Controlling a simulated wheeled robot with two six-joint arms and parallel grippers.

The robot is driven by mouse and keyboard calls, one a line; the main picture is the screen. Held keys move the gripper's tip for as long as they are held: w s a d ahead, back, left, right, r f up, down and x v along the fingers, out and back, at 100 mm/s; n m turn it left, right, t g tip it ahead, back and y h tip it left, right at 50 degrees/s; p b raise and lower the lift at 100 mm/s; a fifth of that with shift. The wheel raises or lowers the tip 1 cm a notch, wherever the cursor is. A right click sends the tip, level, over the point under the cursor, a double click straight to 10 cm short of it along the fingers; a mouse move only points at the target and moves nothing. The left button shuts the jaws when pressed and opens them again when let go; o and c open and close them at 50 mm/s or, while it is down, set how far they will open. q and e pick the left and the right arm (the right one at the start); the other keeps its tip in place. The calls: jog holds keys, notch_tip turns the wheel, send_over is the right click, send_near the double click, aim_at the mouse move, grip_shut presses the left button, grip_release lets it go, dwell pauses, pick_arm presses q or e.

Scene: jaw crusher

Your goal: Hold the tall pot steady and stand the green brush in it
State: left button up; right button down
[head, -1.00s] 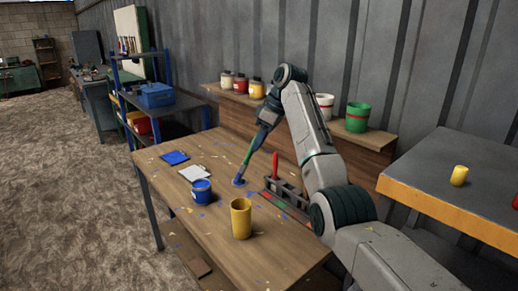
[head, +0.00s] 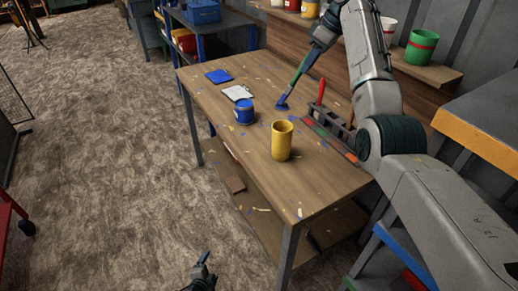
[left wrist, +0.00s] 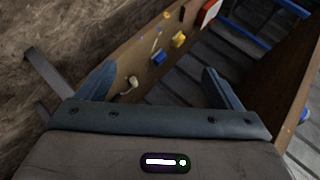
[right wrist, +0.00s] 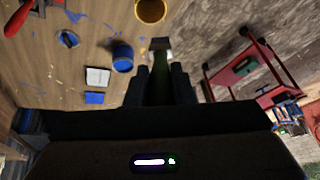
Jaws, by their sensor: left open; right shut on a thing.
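The tall pot is a yellow cylinder (head: 282,142) standing upright near the front of the wooden table; it also shows at the top of the right wrist view (right wrist: 151,9). My right gripper (head: 314,50) is shut on the green brush (head: 299,72), behind the pot. The brush points down at a slant, its head near a blue spot; I cannot tell if it touches the table. The green brush (right wrist: 160,72) shows between the fingers in the right wrist view. My left gripper (head: 205,260) is low at the bottom, off the table, open and empty in the left wrist view (left wrist: 160,88).
A dark holder (head: 330,122) with a red-handled tool is right of the pot. The table's front corner is clear.

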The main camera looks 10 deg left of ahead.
jog(key=shift+w, duration=0.1)
pick_arm(q)
jog(key=w+d+r+m+t+h, duration=0.2)
jog(key=w+d+r+m, duration=0.25)
jog(key=w+r, duration=0.45)
jog(key=w+d+r+m+t+h, duration=0.25)
jog(key=w+r+m, duration=0.35)
jog(key=r, duration=0.5)
jog(key=w+d+r+m+h, duration=0.2)
jog(key=r+m, duration=0.2)
jog(key=r, duration=0.3)
jog(key=w+d+r+m+h, duration=0.1)
jog(key=w+d+r+m, duration=0.2)
jog(key=r+m, duration=0.3)
jog(key=m+g+h, duration=0.1)
jog(key=m+h, duration=0.1)
jog(key=m, duration=0.5)
send_near(288, 127)
jog(key=a+v, duration=0.1)
jog(key=v, duration=0.4)
jog(key=m, duration=0.1)
jog(key=shift+g, duration=0.25)
jog(key=x, duration=1.2)
jog(key=shift+w+d+r, duration=0.15)
jog(key=shift+d, duration=0.25)
jog(key=shift+c, duration=0.2)
